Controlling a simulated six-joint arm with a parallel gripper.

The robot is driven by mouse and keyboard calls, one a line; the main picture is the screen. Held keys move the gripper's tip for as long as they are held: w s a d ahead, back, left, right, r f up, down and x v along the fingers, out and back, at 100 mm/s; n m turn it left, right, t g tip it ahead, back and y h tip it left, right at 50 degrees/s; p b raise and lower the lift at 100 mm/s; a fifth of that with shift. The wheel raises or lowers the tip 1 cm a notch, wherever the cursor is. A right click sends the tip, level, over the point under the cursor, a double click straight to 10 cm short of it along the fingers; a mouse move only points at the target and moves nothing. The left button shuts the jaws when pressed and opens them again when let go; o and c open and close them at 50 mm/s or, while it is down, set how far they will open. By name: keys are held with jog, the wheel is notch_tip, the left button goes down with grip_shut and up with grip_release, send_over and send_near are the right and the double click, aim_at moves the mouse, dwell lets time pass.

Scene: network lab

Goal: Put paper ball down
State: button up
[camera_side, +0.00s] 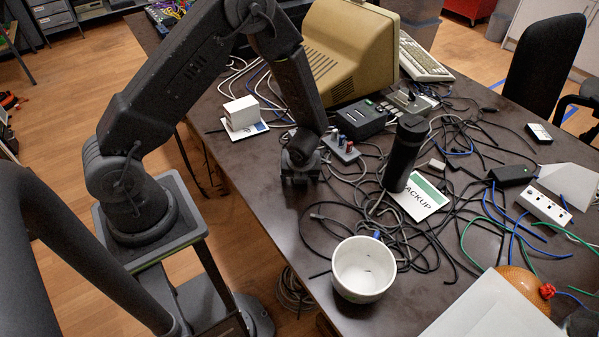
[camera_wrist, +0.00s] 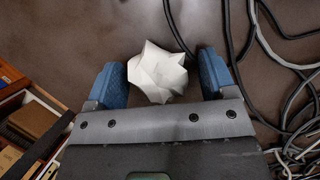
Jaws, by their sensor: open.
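The paper ball (camera_wrist: 157,73) is white and crumpled. In the wrist view it lies between the two blue fingertips of my gripper (camera_wrist: 161,72), against the brown table top (camera_wrist: 110,25). The fingers are open. The ball is close to the left finger, with a small gap to the right one; whether it touches the left finger is unclear. In the side view my gripper (camera_side: 301,180) points down, low over the table near its left edge. The ball is hidden there.
A white mug (camera_side: 364,270) stands near the front table edge. A black bottle (camera_side: 404,152) stands by a BACKUP card (camera_side: 419,197). Loose cables (camera_side: 425,255) lie right of my gripper. A wooden drawer or box (camera_wrist: 32,125) shows at left in the wrist view.

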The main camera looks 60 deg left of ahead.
jog(key=s+d+r+n, duration=0.1)
jog(key=s+r+n, duration=0.25)
jog(key=r, duration=0.55)
jog(key=s+d+r+n+t+h, duration=0.1)
jog(key=s+d+r+n, duration=0.1)
jog(key=r+n, duration=0.45)
jog(key=s+d+r+n, duration=0.1)
jog(key=s+r+n, duration=0.1)
jog(key=r, duration=0.8)
jog(key=s+d+r+n+t+h, duration=0.2)
jog(key=s+r+n, duration=0.6)
jog(key=n, duration=0.4)
jog(key=shift+s+d+r+n+t+h, duration=0.3)
jog(key=shift+s+d+h, duration=0.1)
jog(key=shift+s+d, duration=0.45)
